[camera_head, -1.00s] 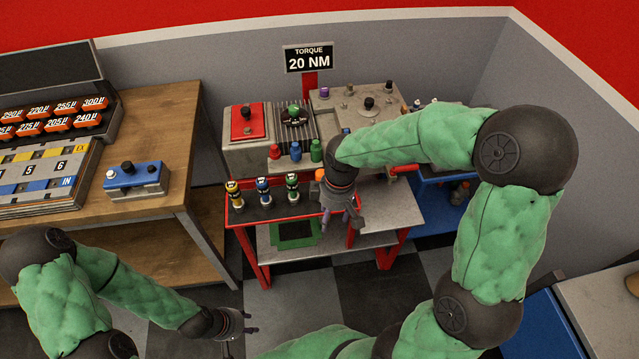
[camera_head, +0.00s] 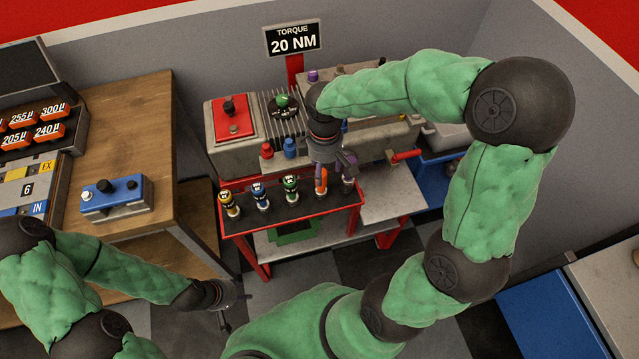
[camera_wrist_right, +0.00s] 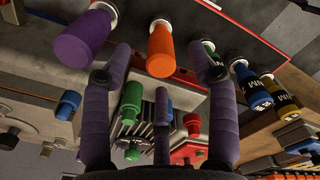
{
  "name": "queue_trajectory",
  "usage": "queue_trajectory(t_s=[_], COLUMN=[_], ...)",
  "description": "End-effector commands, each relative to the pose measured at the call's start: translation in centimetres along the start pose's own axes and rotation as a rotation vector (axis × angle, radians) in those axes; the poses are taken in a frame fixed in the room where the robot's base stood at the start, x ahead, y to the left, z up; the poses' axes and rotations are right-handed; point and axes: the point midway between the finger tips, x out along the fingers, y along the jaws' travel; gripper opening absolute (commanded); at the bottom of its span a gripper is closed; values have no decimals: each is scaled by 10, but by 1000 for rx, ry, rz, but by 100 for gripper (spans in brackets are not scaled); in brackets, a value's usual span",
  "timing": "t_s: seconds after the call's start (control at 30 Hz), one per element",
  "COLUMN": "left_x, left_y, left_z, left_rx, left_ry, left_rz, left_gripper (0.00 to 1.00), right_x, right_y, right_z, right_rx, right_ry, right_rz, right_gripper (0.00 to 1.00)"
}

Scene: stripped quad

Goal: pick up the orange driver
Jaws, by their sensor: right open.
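The orange driver (camera_head: 321,180) stands in the black-topped tray (camera_head: 243,228) on the red-framed stand, in a row with other drivers. In the right wrist view the orange driver (camera_wrist_right: 161,50) is at the upper middle, ahead of and between the spread purple fingers. My right gripper (camera_head: 335,162) is just behind and above the orange driver in the head view. It is open and empty, and its fingers (camera_wrist_right: 160,75) do not visibly touch the driver. My left gripper (camera_head: 236,305) hangs low at the lower left, away from the stand; its jaw state is unclear.
A purple driver (camera_wrist_right: 84,38) stands close beside the orange one. Green (camera_head: 291,188), blue (camera_head: 260,197) and yellow (camera_head: 229,204) drivers stand to the left. Behind is a grey machine (camera_head: 235,150) with coloured knobs. A red-handled lever (camera_head: 405,156) sits at right.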

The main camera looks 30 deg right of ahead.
Motion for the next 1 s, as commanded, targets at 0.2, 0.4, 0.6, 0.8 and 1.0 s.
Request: queue_trajectory(t_s=[0.2,0.4,0.6,0.8,1.0], left_x=[7,12,25,29,28], left_y=[-2,-4,-9,-10,-10], left_z=[-1,-1,-2,-2,-2], left_rx=[0,0,0,0,0], left_ry=[1,1,1,1,1], left_rz=[0,0,0,0,0], left_gripper=[40,40,40,40,40], right_x=[22,33,61,75,74], right_y=[0,1,3,3,3], right_z=[-1,-3,-8,-8,-9], right_rx=[0,-1,0,0,0], right_ry=[1,-1,-1,1,1], right_rz=[-1,-1,-3,0,0], right_gripper=[59,59,59,59,51])
